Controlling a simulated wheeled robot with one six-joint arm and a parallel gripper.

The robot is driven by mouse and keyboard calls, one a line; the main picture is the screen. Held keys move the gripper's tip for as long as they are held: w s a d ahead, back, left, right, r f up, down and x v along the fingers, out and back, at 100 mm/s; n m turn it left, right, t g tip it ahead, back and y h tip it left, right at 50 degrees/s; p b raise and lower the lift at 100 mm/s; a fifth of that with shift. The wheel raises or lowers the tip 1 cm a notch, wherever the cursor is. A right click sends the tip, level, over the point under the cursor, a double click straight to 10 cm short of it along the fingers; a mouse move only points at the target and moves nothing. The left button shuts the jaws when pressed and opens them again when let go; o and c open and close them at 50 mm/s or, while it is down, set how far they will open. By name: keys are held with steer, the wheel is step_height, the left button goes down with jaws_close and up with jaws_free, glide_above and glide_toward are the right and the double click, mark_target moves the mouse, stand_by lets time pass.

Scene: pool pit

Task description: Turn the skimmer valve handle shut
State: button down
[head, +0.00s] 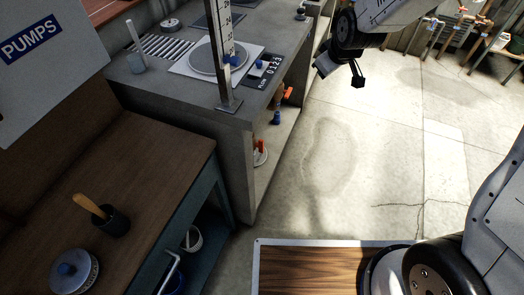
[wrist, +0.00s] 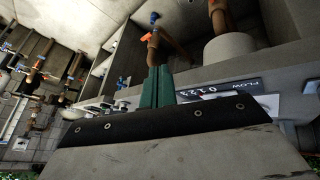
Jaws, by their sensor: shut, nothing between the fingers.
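Several valve handles show, but no label tells which is the skimmer valve. In the head view, an orange handle (head: 287,91) and a blue handle (head: 277,117) sit in the open side of the concrete counter, with a red one (head: 261,146) lower down. In the wrist view, an orange-red handle (wrist: 152,37) is on a copper pipe just beyond my fingertips, with a blue handle (wrist: 154,18) behind it. My gripper (head: 357,80) hangs above the floor, right of the counter, apart from the handles. Its green fingers (wrist: 157,72) are shut and empty.
The concrete counter (head: 235,150) carries a post and a round-lidded plate (head: 205,60). A wooden bench (head: 150,165) with a pot stands at left. Pipes with valves (head: 450,35) line the far right. The floor (head: 340,160) between is clear.

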steer(key=w+a+f+n+t+y, duration=0.15)
steer(key=w+a+f, duration=0.25)
steer(key=f, duration=0.4)
steer(key=w+a+f+n+t+h, duration=0.1)
steer(key=w+a+f+n, duration=0.25)
steer(key=f, duration=0.45)
steer(key=n+t+y, duration=0.6)
steer(key=n+t, duration=0.2)
steer(key=n, duration=0.2)
glide_toward(260, 145)
steer(key=x, duration=0.6)
steer(key=shift+a+r, duration=0.35)
steer(key=shift+r, duration=0.1)
